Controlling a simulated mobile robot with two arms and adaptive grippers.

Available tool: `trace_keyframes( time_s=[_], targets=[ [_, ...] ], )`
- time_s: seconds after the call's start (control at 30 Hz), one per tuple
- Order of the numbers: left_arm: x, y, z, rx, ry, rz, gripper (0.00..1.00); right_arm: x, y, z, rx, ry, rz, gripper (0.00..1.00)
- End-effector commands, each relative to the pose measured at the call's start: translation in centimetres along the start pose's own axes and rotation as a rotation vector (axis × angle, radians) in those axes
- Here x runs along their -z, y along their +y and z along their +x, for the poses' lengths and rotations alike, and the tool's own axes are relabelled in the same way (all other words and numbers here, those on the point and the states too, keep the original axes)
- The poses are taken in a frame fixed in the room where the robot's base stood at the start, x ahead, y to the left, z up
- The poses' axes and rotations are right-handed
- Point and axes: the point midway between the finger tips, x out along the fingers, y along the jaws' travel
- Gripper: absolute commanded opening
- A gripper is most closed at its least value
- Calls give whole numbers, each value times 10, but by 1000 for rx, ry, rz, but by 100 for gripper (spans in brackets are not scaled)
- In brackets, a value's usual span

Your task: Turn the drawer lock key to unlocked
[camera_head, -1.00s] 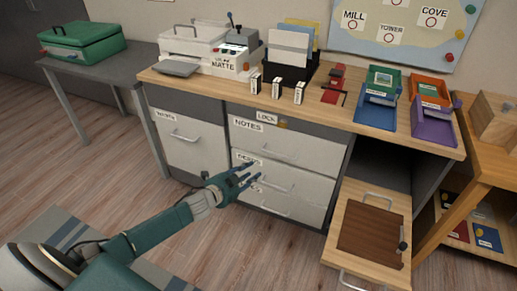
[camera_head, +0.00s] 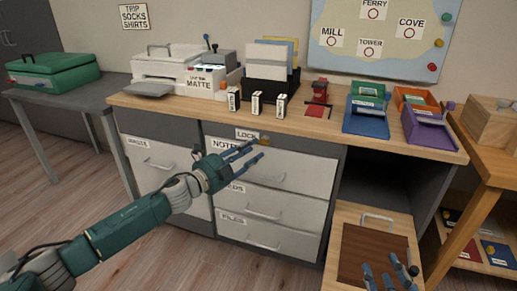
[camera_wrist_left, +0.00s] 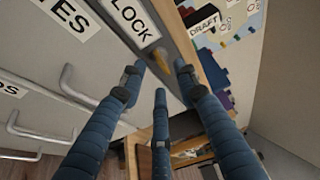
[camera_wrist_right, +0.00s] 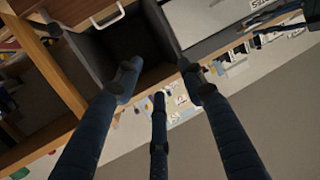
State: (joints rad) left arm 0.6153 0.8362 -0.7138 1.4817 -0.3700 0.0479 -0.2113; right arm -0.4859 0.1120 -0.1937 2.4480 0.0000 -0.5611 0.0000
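The brass-coloured lock key (camera_head: 265,141) sits on the dark strip above the top drawer, just right of the LOCK label (camera_head: 247,134). In the left wrist view the key (camera_wrist_left: 160,48) stands out from the strip, beyond and between my fingertips. My left gripper (camera_head: 256,151) is open and empty, in front of the NOTES drawer (camera_head: 300,168), close to the key. No contact with the key is visible. My right gripper (camera_head: 392,272) is open and empty, low at the right. The right wrist view also shows its spread fingers (camera_wrist_right: 160,85).
The desktop (camera_head: 300,122) above carries a printer (camera_head: 165,70), small white boxes (camera_head: 256,103) and coloured trays (camera_head: 366,118). A wooden panel with a handle (camera_head: 345,215) stands out below an open dark compartment (camera_head: 395,185). A wooden shelf (camera_head: 490,165) stands at the right.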

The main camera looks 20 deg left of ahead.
Motion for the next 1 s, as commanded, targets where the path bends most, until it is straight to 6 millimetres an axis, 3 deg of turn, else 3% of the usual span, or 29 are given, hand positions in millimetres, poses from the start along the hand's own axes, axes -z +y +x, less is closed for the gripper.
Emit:
trace_keyframes(
  time_s=[0.1,0.23,0.6,0.77,1.0],
  targets=[
    [0,0,20,2,0,0,31,12,-2,2,4,60,1,40],
    [0,0,33,1,0,0,31,26,-4,2,7,115,2,40],
    [0,1,39,-1,0,0,31,33,-4,1,9,143,2,40],
    [0,1,39,-1,0,0,1,33,-4,1,8,143,2,40],
    [0,1,38,-1,0,-3,0,33,-4,1,9,144,2,40]
  ],
)
